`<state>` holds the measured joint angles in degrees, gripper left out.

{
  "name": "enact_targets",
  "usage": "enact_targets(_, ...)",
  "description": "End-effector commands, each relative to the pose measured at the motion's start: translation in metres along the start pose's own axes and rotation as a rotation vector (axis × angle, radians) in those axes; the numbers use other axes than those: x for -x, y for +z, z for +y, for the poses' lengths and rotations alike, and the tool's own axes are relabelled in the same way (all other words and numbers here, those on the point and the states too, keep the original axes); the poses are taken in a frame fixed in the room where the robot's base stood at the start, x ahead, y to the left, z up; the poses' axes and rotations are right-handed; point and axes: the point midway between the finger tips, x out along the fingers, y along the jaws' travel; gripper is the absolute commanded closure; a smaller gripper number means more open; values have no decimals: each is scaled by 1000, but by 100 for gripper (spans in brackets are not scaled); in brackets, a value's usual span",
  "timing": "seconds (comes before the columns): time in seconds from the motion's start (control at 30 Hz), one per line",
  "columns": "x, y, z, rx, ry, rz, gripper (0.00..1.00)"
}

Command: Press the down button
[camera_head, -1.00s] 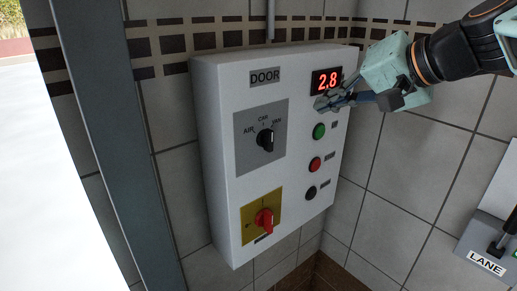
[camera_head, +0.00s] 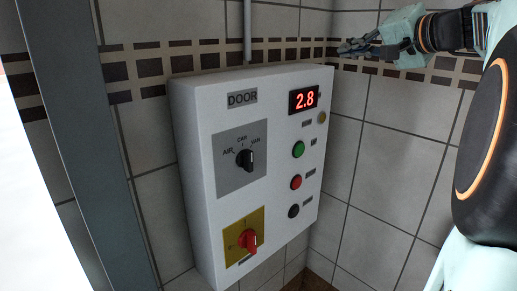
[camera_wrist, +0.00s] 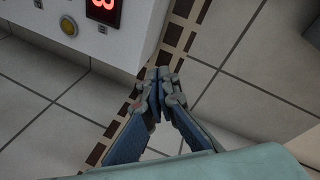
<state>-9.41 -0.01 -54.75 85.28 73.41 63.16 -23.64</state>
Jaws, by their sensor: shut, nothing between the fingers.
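A white control box (camera_head: 210,115) marked DOOR hangs on the tiled wall. Its right side carries a column of round buttons: a green one (camera_head: 298,149), a red one (camera_head: 296,182) and a black one (camera_head: 293,211) at the bottom. Their small labels are too blurred to read, so I cannot tell from them which is the down button. My gripper (camera_head: 345,47) is shut and empty, above and to the right of the box, apart from the buttons. In the wrist view its fingertips (camera_wrist: 158,77) meet beside the box's edge.
A red display (camera_head: 304,99) reads 2.8, with a small yellowish round part (camera_head: 322,117) below it. A black selector knob (camera_head: 245,159) and a red rotary switch (camera_head: 249,240) are on the left. A grey post (camera_head: 75,130) stands left; tiled wall lies right.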

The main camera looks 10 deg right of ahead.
Motion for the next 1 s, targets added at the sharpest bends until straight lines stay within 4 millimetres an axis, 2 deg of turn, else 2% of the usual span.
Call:
enact_targets(0.03, -6, 7, 17, -44, 22, -6, 100)
enact_targets(0.17, -21, 30, 64, -171, 84, -24, 100)
enact_targets(0.27, -31, 55, 107, -286, 141, -39, 100)
enact_targets(0.47, -42, 114, 187, -513, 262, -63, 100)
enact_targets(0.6, -42, 162, 239, -670, 351, -78, 100)
enact_targets(0.8, -32, 233, 297, -875, 472, -94, 100)
enact_targets(0.9, -26, 263, 315, -952, 519, -101, 100)
enact_targets(1.0, -21, 284, 327, -1006, 554, -104, 100)
